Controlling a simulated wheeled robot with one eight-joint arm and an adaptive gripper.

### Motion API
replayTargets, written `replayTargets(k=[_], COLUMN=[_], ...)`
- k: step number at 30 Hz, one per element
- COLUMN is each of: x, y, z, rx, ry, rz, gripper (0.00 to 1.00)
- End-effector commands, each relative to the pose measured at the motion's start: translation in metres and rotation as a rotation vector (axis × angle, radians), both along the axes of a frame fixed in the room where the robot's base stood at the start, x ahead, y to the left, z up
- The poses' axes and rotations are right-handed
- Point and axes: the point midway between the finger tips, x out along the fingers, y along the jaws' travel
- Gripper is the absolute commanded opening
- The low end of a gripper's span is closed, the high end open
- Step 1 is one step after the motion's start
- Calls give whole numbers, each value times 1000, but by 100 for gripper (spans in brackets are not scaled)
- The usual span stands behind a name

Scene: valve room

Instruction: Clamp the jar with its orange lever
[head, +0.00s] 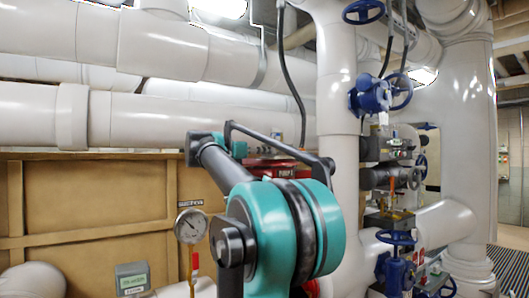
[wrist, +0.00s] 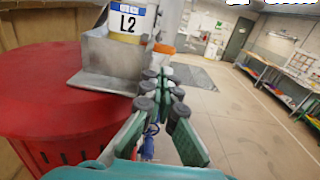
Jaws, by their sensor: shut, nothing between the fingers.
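A jar (wrist: 126,20) with a white "L2" label, blue at its top and yellow at its lower edge, stands in a grey metal holder (wrist: 103,60) in the wrist view. Its top is cut off by the frame. The holder sits on a red round-topped body (wrist: 40,100). A small orange piece (wrist: 162,46) shows just right of the holder; I cannot tell whether it is the lever. My gripper (wrist: 161,84) is shut and empty, its fingertips in front of and right of the holder. In the head view my arm hides the gripper, and I cannot make out the jar.
In the head view, large white pipes (head: 200,112) run across the back and a vertical one (head: 338,90) stands right of my arm. A pressure gauge (head: 191,225) is at left, blue valve wheels (head: 396,237) at right. The floor (wrist: 240,115) right of my gripper is clear.

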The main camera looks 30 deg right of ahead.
Motion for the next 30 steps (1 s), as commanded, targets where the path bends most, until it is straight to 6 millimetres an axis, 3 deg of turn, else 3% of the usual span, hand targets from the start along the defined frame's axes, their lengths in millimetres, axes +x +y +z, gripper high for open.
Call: replayTargets(k=[9,15,30], x=[3,6,8], y=[-63,-88,-97], z=[0,0,0], rx=[0,0,0], ry=[0,0,0], rz=[-5,-2,0], gripper=[0,0,0])
